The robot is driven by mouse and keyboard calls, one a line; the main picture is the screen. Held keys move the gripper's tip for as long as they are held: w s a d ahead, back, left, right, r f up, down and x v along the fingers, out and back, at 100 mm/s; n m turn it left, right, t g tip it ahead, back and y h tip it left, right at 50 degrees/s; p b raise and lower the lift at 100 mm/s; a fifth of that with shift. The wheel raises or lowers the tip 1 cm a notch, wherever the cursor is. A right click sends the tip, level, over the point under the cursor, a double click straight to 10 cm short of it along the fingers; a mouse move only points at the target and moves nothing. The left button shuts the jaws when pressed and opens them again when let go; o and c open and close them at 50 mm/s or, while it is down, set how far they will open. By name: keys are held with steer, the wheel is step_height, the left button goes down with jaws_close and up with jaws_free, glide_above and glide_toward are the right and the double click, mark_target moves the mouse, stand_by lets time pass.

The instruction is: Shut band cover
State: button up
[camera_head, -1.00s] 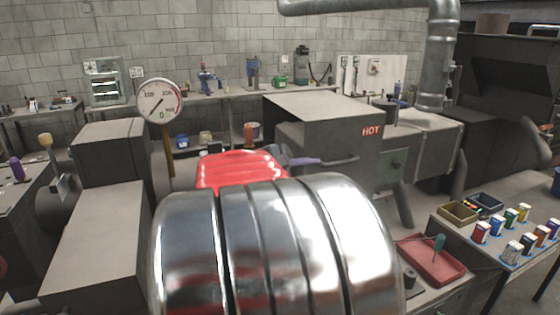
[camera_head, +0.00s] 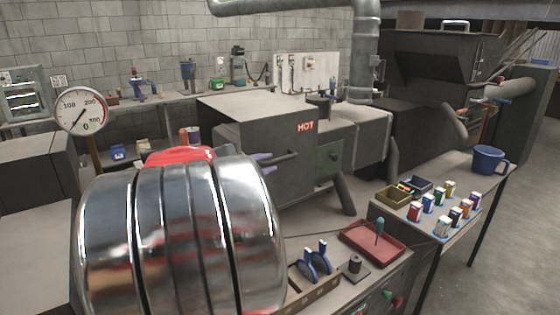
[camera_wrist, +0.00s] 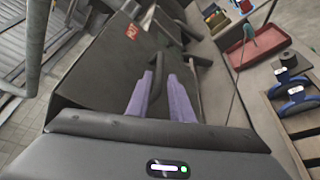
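A dark box marked HOT (camera_head: 262,125) stands in the middle of the head view, with a dark bar handle (camera_head: 285,159) on its near side. I cannot tell for sure which part is the band cover. My gripper's purple fingers (camera_head: 264,162) show just left of the handle, mostly hidden behind my shiny arm. In the wrist view my gripper (camera_wrist: 162,76) has its two fingers apart. The dark handle (camera_wrist: 156,82) appears in the gap between them. Contact cannot be seen. The red HOT label (camera_wrist: 131,32) lies beyond.
A red tray (camera_head: 375,242) with a teal-handled tool and a rack of blue-handled tools (camera_head: 316,262) are on the bench at right. A round gauge (camera_head: 82,111) is at left.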

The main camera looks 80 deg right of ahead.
mark_target(277, 162)
steer(key=x, duration=0.7)
steer(key=shift+d, duration=0.15)
steer(key=shift+c, duration=0.4)
jaws_close()
steer(key=shift+s+f, duration=0.1)
